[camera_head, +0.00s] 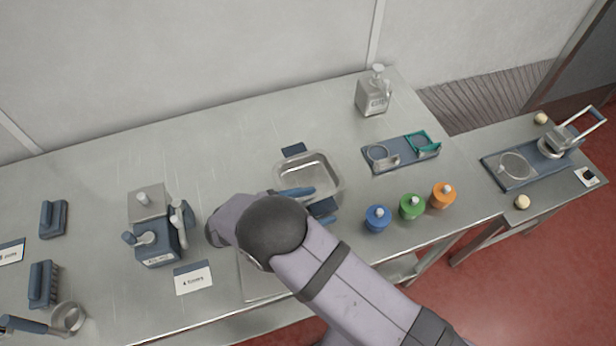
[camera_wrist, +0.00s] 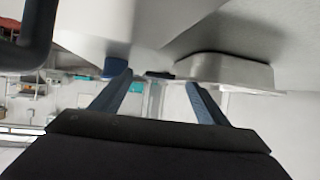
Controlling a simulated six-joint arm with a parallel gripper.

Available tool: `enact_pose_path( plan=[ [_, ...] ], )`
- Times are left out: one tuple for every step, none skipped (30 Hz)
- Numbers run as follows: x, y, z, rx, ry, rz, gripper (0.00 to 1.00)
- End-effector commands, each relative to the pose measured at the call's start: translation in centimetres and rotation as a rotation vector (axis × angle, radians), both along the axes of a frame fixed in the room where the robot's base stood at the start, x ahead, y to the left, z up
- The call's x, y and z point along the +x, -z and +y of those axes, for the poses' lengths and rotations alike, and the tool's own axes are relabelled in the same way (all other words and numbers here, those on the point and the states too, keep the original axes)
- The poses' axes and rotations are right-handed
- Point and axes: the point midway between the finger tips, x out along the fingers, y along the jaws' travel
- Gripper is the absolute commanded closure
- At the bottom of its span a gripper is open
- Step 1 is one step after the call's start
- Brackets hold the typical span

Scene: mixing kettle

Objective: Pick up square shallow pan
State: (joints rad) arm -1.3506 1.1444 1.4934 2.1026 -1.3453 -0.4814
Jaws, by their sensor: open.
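The square shallow pan (camera_head: 322,167) is a silvery metal pan with dark blue grips at its far and near sides. It stands on the steel table right of the middle in the head view. My gripper (camera_wrist: 158,80) is open, its two blue-grey fingers apart with nothing seen held between them. In the head view one blue finger (camera_head: 295,192) shows over the pan's near left part. My arm hides the pan's near left corner. A pale, tub-like shape (camera_wrist: 225,70) at the upper right of the wrist view may be the pan; I cannot tell.
Blue (camera_head: 377,219), green (camera_head: 411,207) and orange (camera_head: 443,196) jars stand right of the pan. A blue holder tray (camera_head: 400,153) lies behind them. A blue-and-metal device (camera_head: 155,230) and a label card (camera_head: 193,278) are to the left. The table behind the pan is clear.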

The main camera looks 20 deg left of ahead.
Motion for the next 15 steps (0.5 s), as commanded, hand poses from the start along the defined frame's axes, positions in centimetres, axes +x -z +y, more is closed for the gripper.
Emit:
enact_pose_path(
  plan=[
    [0.5, -0.3, -0.4, -0.001, 0.004, 0.001, 0.32],
    [0.8, -0.3, -0.6, -0.001, 0.004, 0.001, 0.32],
    [1.2, -0.2, -0.8, -0.002, 0.004, 0.0, 0.32],
    [1.4, -0.1, -1.0, -0.002, 0.003, 0.0, 0.32],
    [1.7, 0.0, -1.2, -0.001, 0.004, 0.001, 0.32],
    [2.1, 0.4, -1.4, -0.002, 0.003, 0.001, 0.32],
    [2.3, 0.5, -1.5, -0.001, 0.003, 0.001, 0.32],
    [2.5, 0.7, -1.7, -0.002, 0.003, 0.0, 0.32],
    [2.8, 0.9, -1.8, -0.001, 0.003, -0.001, 0.32],
    [2.9, 1.0, -1.9, 0.0, 0.003, 0.0, 0.32],
    [3.0, 1.1, -2.0, 0.001, 0.003, 0.0, 0.32],
    [3.1, 1.2, -2.0, 0.002, 0.002, 0.0, 0.32],
    [3.1, 1.2, -2.0, 0.002, 0.001, 0.0, 0.32],
    [3.1, 1.3, -2.0, 0.002, 0.001, 0.0, 0.32],
    [3.1, 1.3, -2.0, 0.002, 0.001, 0.0, 0.32]
  ],
)
